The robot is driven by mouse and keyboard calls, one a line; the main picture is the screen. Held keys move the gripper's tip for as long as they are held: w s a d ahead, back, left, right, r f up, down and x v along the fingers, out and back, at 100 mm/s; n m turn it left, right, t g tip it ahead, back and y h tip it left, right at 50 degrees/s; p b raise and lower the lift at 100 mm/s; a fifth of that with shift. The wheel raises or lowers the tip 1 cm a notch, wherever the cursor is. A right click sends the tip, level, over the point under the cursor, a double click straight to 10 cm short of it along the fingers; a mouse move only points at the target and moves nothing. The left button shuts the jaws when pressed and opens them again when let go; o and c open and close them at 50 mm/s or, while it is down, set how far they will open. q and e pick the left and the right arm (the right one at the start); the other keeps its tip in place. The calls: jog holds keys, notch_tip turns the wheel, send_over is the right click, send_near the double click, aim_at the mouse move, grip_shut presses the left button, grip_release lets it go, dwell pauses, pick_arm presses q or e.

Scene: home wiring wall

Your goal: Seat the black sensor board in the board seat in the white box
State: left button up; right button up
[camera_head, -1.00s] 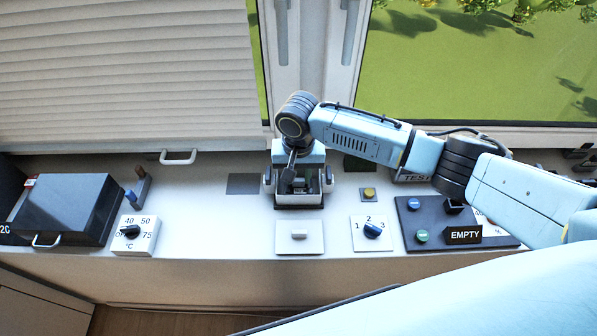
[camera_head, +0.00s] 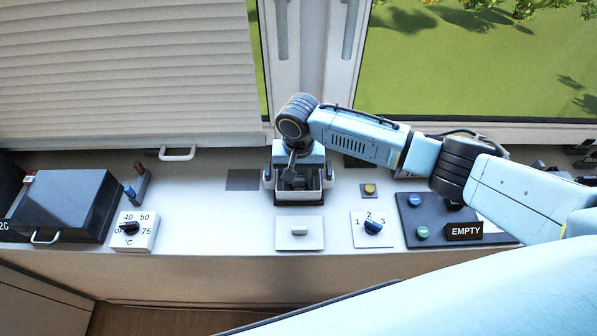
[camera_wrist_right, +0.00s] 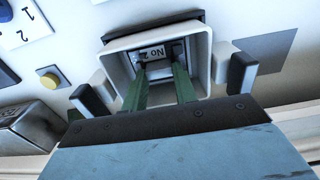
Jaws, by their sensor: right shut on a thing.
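The white box (camera_head: 298,197) stands on the sill near the middle, below my right arm's wrist. In the right wrist view its rim (camera_wrist_right: 203,75) frames a dark opening. My right gripper (camera_wrist_right: 160,66) reaches into the opening with two green fingers ending in dark tips. My left gripper is not in view.
Dark-tipped clips (camera_wrist_right: 241,74) flank the box. A white plate with a switch (camera_head: 299,231) and a numbered dial (camera_head: 373,228) stand in front. A yellow button (camera_head: 370,189) is to the right, a dark panel (camera_head: 411,237) farther right. A black case (camera_head: 68,205) is at left.

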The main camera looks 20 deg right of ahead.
jog(key=shift+f, duration=0.15)
jog(key=o, duration=1)
jog(key=shift+o, duration=0.2)
notch_tip(320, 180, up, 13)
jog(key=shift+r, duration=0.2)
